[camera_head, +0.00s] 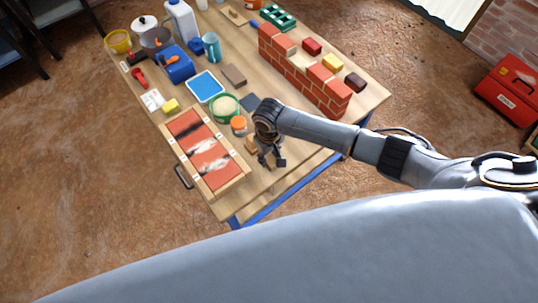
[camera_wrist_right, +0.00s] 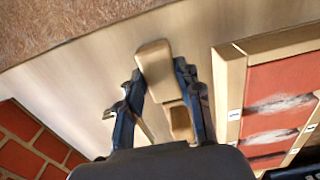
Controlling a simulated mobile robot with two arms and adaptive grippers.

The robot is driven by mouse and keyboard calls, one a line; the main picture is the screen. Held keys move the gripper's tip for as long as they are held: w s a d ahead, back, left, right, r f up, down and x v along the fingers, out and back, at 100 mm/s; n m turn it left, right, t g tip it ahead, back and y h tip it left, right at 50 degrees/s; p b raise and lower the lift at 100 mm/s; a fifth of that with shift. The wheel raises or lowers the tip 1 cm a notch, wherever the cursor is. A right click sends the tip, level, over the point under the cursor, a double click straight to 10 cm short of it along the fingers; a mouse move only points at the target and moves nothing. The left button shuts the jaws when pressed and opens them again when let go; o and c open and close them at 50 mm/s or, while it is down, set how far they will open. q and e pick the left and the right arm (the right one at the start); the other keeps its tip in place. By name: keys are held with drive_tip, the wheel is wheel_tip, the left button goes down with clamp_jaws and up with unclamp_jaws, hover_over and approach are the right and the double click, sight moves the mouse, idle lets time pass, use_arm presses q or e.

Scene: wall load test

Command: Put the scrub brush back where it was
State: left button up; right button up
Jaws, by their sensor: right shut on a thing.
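My right gripper (camera_head: 270,160) is above the wooden table, beside the framed brick panel. In the right wrist view its two dark fingers (camera_wrist_right: 160,85) are shut on a pale wooden piece, which I take to be the scrub brush (camera_wrist_right: 154,66). A second tan wooden part (camera_wrist_right: 181,123) shows nearer the palm; I cannot tell if it belongs to the brush. In the head view a small tan piece (camera_head: 251,145) shows at the left of the gripper. The bristles are hidden, and whether the brush touches the table is unclear. My left gripper is not in view.
The framed brick panel (camera_head: 205,150) lies left of the gripper. A green-rimmed bowl (camera_head: 224,107), an orange-topped jar (camera_head: 239,125) and a blue tray (camera_head: 205,86) stand beyond. A small brick wall (camera_head: 300,75) stands at the back right. The table's near corner (camera_head: 240,207) is clear.

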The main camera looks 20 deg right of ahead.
sight(269, 158)
drive_tip(key=o, duration=1)
drive_tip(key=shift+f, duration=0.1)
wheel_tip(269, 158, up, 12)
drive_tip(key=p, duration=0.1)
drive_tip(key=shift+r, duration=0.2)
drive_tip(key=shift+a, duration=0.1)
